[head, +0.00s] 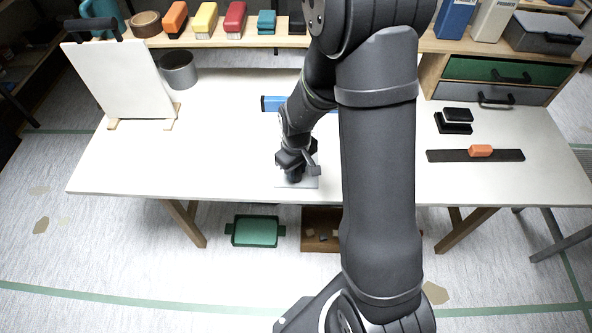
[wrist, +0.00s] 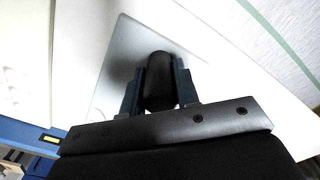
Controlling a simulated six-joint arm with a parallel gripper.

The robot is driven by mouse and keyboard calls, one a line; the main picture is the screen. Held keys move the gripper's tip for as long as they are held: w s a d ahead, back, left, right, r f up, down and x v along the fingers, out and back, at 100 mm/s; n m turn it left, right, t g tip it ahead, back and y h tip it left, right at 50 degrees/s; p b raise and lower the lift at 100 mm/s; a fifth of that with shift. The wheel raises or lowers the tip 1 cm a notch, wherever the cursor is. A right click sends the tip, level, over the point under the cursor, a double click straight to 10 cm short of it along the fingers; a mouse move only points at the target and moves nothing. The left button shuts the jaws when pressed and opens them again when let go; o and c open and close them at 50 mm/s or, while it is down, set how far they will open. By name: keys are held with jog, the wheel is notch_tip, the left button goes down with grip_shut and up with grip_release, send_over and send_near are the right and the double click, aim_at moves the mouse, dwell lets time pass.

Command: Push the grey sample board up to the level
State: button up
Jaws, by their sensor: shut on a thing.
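The grey sample board (head: 312,184) lies flat near the front edge of the table. It also shows in the wrist view (wrist: 118,55), with a black rounded knob (wrist: 159,72) standing on it. My gripper (head: 296,174) is low over the board. In the wrist view its two fingers (wrist: 160,92) are shut on the knob, one on each side. The blue level (head: 273,103) lies farther back on the table, partly hidden by my arm. Its blue body with a small yellow window shows at lower left in the wrist view (wrist: 22,132). Bare table separates board and level.
A white panel on a wooden stand (head: 125,85) and a grey cup (head: 179,71) stand at the left. A dark strip with an orange block (head: 445,156) and a black block (head: 455,122) lie at the right. The table's front edge is close to the board.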

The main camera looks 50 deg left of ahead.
jog(key=o, duration=1.1)
jog(key=shift+o, duration=0.2)
notch_tip(320, 180, up, 17)
jog(key=shift+r, duration=0.2)
jog(key=shift+f, duration=0.1)
notch_tip(320, 180, down, 16)
jog(key=shift+r, duration=0.1)
dwell(0.5)
jog(key=shift+r, duration=0.15)
